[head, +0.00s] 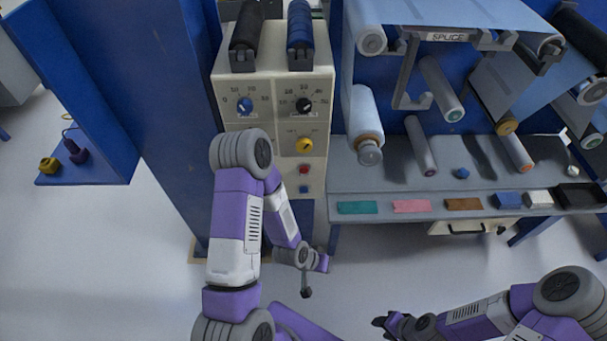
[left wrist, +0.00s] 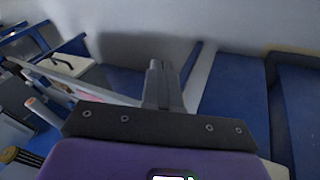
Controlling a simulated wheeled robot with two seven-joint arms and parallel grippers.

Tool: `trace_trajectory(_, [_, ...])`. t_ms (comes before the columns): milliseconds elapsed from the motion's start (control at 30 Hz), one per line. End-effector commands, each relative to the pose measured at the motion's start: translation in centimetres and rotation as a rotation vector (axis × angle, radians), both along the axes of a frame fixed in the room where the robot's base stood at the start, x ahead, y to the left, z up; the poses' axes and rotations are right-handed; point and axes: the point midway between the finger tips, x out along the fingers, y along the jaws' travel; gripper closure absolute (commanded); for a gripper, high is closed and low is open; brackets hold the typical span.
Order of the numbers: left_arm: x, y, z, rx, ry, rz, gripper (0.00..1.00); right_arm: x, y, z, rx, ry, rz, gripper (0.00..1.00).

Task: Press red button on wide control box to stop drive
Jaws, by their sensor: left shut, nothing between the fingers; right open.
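The wide cream control box (head: 322,85) stands upright in the middle of the head view. Its small red button (head: 304,169) shows low on the right side, below a yellow knob (head: 304,144) and above a blue button (head: 304,188). My left arm covers the box's lower left part. My left gripper (head: 306,291) hangs below the box, apart from the red button. Its fingers are shut and empty in the left wrist view (left wrist: 160,85). My right gripper (head: 379,322) is at the bottom of the head view, open, empty and far from the box.
Two dials (head: 244,105) are on the upper box, below black and blue rollers (head: 299,35). A grey bench (head: 370,180) with several coloured pieces and rollers stands to the right. A blue post (head: 165,110) stands to the left.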

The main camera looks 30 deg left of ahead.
Motion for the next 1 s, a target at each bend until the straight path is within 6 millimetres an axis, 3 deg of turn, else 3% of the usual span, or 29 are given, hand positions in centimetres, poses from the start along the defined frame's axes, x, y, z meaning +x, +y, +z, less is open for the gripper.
trace_trajectory(33, [2.4,2.2,-0.2,0.01,-0.115,0.043,1.0,0.0,0.0,-1.8,0.0,0.0,0.0,0.57])
trace_trajectory(100, [5.2,4.9,1.1,0.018,-0.279,0.085,1.0,0.0,0.0,-3.2,0.0,0.0,0.0,0.57])
trace_trajectory(200, [8.1,8.6,3.7,0.029,-0.501,0.133,1.0,0.0,0.0,-5.0,0.0,0.0,0.0,0.57])
trace_trajectory(400, [10.1,13.0,8.8,0.03,-0.81,0.166,1.0,0.0,0.0,-7.1,0.0,0.0,0.0,0.57])
trace_trajectory(567, [10.2,13.7,10.5,0.025,-0.882,0.166,1.0,0.0,0.0,-7.2,0.0,0.0,0.0,0.57])
trace_trajectory(1000, [10.9,14.1,10.5,0.026,-0.88,0.164,1.0,0.0,0.0,-6.8,0.0,0.0,0.0,0.57])
